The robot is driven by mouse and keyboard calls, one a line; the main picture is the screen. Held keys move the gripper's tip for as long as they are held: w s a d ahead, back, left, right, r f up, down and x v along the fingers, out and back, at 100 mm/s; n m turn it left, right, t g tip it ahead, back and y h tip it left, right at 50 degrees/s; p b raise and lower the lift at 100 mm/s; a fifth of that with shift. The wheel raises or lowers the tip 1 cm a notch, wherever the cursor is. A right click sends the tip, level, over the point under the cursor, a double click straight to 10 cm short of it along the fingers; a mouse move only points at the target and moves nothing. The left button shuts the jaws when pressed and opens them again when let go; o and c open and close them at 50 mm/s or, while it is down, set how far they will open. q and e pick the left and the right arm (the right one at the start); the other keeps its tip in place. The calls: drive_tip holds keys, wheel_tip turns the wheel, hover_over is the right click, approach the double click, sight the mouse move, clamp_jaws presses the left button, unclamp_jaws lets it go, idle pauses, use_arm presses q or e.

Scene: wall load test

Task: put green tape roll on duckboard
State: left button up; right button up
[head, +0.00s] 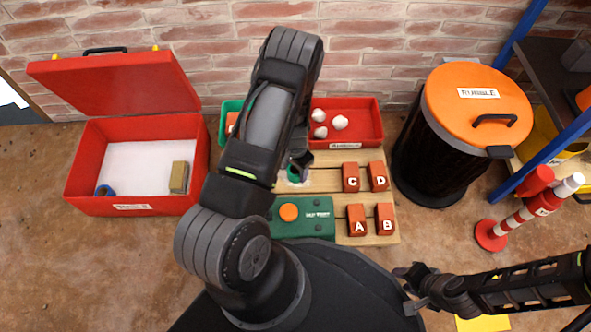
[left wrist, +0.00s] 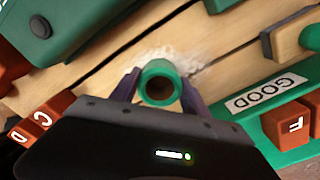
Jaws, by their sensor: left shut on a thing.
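The green tape roll (left wrist: 160,67) is a short tube, seen end-on in the left wrist view. My left gripper (left wrist: 160,86) is shut on it, one finger on each side. In the head view my left gripper (head: 297,170) is over the back left part of the wooden duckboard (head: 325,181), and part of the roll (head: 293,177) shows below it. The duckboard's planks (left wrist: 100,75) and a whitish patch show behind the roll. I cannot tell whether the roll touches the planks. My right gripper (head: 412,287) is apart from the duckboard, fingers seemingly spread, empty.
Red blocks C (head: 351,177), D, A and B and a green box with an orange button (head: 289,212) occupy the duckboard. A green bin (head: 229,117) and a red bin (head: 367,107) with white lumps stand behind. An open red case (head: 135,207) is left, an orange-lidded barrel (head: 445,90) right.

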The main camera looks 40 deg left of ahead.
sight(295, 170)
use_arm(q)
drive_tip(key=o, duration=1.4)
drive_tip(key=shift+f, duration=0.1)
drive_tip(key=shift+o, duration=0.2)
wheel_tip(295, 170, up, 12)
drive_tip(key=p, duration=0.5)
drive_tip(key=shift+p, duration=0.3)
drive_tip(key=s+d, duration=0.2)
drive_tip(key=d, duration=0.3)
drive_tip(key=s+d+n+h, duration=0.1)
drive_tip(key=s+d, duration=0.2)
drive_tip(key=d, duration=0.3)
drive_tip(key=s+d+f+h, duration=0.1)
drive_tip(key=s+d, duration=0.1)
drive_tip(key=d, duration=0.3)
drive_tip(key=shift+s+d+f+n+t, duration=0.1)
drive_tip(key=shift+s+d+n+t, duration=0.1)
drive_tip(key=shift+n+t, duration=0.15)
drive_tip(key=s+d+r+h, duration=0.1)
drive_tip(key=s+d, duration=0.1)
drive_tip(key=d, duration=0.3)
drive_tip(key=s+d+r+n, duration=0.1)
drive_tip(key=s+d+r, duration=0.1)
drive_tip(key=d, duration=0.3)
drive_tip(key=shift+s+d+r+t+h, duration=0.3)
drive_tip(key=shift+s+t+h, duration=0.1)
drive_tip(key=shift+s, duration=0.25)
drive_tip(key=shift+n, duration=0.25)
